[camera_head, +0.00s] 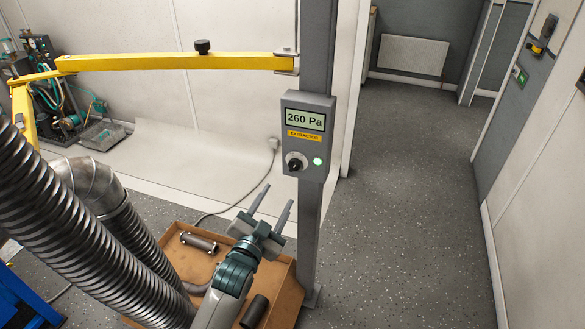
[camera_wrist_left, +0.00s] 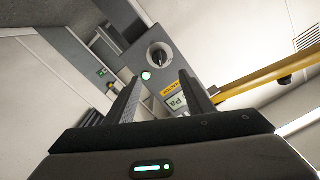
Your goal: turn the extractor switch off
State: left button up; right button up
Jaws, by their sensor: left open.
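The extractor control box (camera_head: 312,170) is a grey box on a grey post, with a display reading 260 Pa and a yellow EXTRACTOR label. Its switch (camera_head: 295,163) is a black rotary knob at the lower left of the box, beside a lit green lamp (camera_head: 317,161). In the left wrist view the switch (camera_wrist_left: 160,52) shows beyond the fingers, with the green lamp (camera_wrist_left: 146,75) beside it. My left gripper (camera_head: 278,196) is open and empty, below and to the left of the box, apart from the switch. My right gripper is not in view.
Large ribbed hoses (camera_head: 80,220) fill the left side. An open cardboard box (camera_head: 285,285) with metal pipe pieces stands at the post's foot. A yellow boom (camera_head: 170,62) reaches the post from the left. The floor (camera_head: 410,180) to the right is clear.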

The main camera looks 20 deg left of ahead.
aim_at(294, 167)
pick_arm(q)
jog(key=w+p, duration=0.1)
jog(key=w, duration=0.6)
jog(key=w+p, duration=0.2)
jog(key=w, duration=0.4)
jog(key=shift+w+d, duration=0.2)
jog(key=shift+w, duration=0.15)
jog(key=shift+c, duration=0.5)
jog(key=c, duration=0.9)
